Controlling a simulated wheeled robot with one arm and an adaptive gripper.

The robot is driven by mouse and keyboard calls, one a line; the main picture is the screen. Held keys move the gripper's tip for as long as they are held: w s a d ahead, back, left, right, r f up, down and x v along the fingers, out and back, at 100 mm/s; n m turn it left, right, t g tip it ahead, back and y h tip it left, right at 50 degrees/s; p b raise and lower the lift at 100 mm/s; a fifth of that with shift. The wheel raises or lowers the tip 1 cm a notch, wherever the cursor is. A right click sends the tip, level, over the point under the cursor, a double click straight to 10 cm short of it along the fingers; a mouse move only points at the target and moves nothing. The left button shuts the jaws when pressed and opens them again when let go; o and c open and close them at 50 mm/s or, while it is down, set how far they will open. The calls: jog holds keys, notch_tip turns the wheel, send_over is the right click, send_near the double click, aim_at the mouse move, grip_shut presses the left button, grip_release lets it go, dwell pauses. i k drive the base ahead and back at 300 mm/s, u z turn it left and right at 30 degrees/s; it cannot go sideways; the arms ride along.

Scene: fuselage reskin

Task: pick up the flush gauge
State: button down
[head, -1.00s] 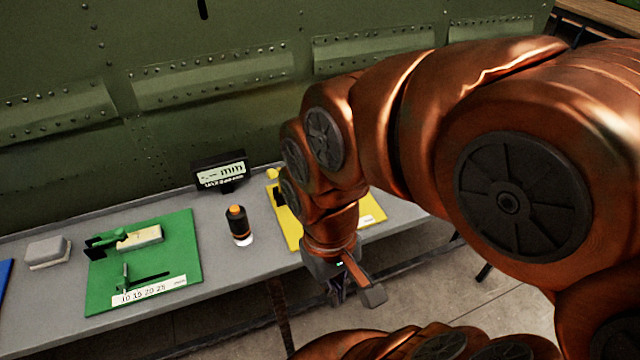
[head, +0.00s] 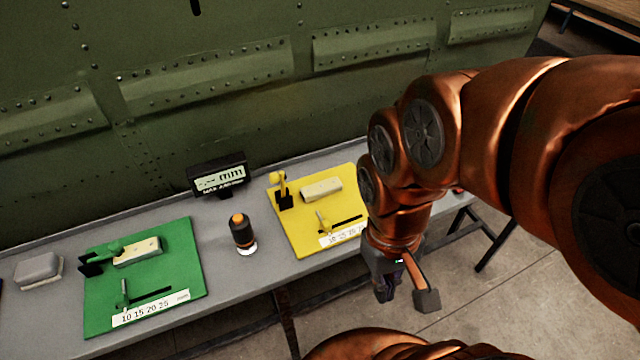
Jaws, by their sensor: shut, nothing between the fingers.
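A small upright cylinder (head: 243,234), black with an orange top and a pale base, stands on the grey bench between the green and yellow boards. It looks like the flush gauge, though no label on it can be read. My gripper (head: 386,293) is shut and empty. It points down by the bench's front edge, to the right of the cylinder and well apart from it.
A black display (head: 218,174) reading "-.-- mm" stands behind the cylinder. A green board (head: 185,240) and a yellow board (head: 296,238) carry small clamps and blocks. A grey block (head: 38,270) lies at left. The riveted green panel (head: 250,100) rises behind the bench.

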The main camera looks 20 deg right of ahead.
aim_at(243, 234)
jog(key=z, duration=2.15)
jog(key=k, duration=1.65)
jog(key=u, duration=2.3)
jog(key=i, duration=0.5)
jog(key=u, duration=0.1)
